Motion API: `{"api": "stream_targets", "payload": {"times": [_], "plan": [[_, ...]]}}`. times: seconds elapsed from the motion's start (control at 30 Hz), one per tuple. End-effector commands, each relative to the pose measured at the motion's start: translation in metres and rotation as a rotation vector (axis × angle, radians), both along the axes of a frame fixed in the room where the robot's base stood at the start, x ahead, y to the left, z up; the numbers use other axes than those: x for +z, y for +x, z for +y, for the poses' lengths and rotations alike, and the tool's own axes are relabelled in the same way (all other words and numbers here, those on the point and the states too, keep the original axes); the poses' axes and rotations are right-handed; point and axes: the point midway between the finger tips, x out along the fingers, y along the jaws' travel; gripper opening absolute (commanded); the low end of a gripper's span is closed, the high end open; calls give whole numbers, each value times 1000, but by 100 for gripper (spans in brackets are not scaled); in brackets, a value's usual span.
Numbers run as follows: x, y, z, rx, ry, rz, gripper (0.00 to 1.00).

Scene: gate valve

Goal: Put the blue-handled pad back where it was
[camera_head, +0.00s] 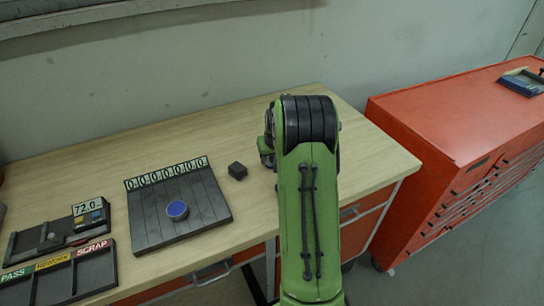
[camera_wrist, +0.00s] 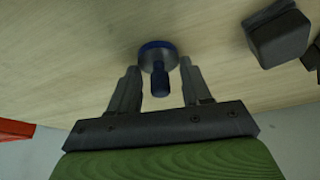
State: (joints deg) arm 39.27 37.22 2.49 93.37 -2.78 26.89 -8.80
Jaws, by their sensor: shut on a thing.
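In the wrist view, my gripper (camera_wrist: 160,75) has its two fingers on either side of a blue-handled pad (camera_wrist: 158,54), a round disc with a blue rim and a short dark blue stem (camera_wrist: 159,82). The gripper is shut on it. The stem points back toward the palm and the disc lies at the fingertips. Pale wood shows behind it; I cannot tell whether it touches the bench. In the head view my green arm hides the gripper and the pad.
A dark block (camera_head: 237,171) stands on the wooden bench (camera_head: 255,120). Left of it is a black slatted board (camera_head: 150,225) with number cards and a blue-topped round piece (camera_head: 177,210). Labelled PASS, REWORK and SCRAP trays (camera_head: 95,272) lie front left. A red cabinet (camera_head: 430,130) is right.

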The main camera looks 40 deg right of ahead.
Motion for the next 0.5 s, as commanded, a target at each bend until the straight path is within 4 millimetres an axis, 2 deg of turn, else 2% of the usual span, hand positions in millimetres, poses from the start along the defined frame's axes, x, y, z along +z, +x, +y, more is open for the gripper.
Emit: {"api": "stream_targets", "payload": {"times": [0.1, 0.13, 0.3, 0.5], "plan": [[-4, 0, 0, 0, 0, -1, 24], [-4, 0, 0, 0, 0, 0, 50], [-3, 0, 0, 0, 0, 0, 73], [-3, 0, 0, 0, 0, 0, 73]]}}
